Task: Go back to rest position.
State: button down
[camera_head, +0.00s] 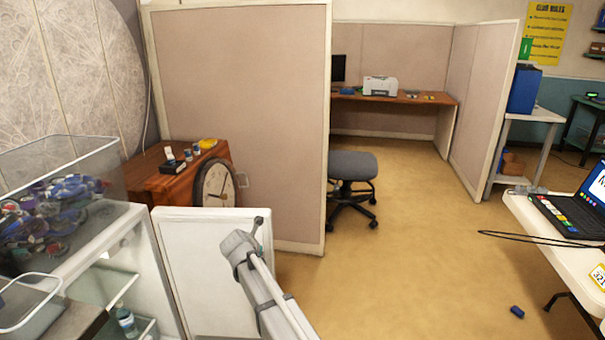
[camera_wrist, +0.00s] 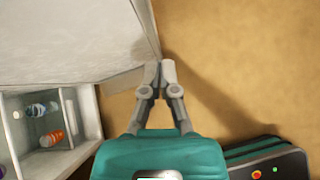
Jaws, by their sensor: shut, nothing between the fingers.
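My gripper (camera_wrist: 159,72) shows in the wrist view with its two grey fingertips together and nothing between them. It is over the tan floor, close to the edge of the open white fridge door (camera_wrist: 75,35). In the head view my arm reaches up from the bottom edge to in front of the same door (camera_head: 200,270). My fingers are not clearly visible there. The fridge (camera_head: 165,290) stands open at the lower left, with a bottle (camera_head: 127,322) on a shelf. Bottles, one orange (camera_wrist: 52,138), also show inside it in the wrist view.
A clear bin (camera_head: 110,165) of mixed items sits on the fridge. An office chair (camera_head: 353,185) and a laptop table (camera_head: 530,220) stand farther right. The middle floor is mostly clear.

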jog(key=s+d+f+m+g, duration=0.2)
jog(key=s+d+m, duration=0.3)
jog(key=d+m, duration=0.45)
jog(key=s+d+f+m+g, duration=0.3)
jog(key=d+m, duration=0.4)
jog(key=d, duration=0.6)
jog(key=s+d+m+g+y, duration=0.2)
jog(key=s+d+m+g, duration=0.2)
jog(key=s+d+m, duration=1.15)
notch_tip(320, 180, up, 18)
jog(key=s+a+m+p, duration=0.1)
jog(key=a+p, duration=0.1)
jog(key=p, duration=1.6)
jog(key=shift+f, duration=0.2)
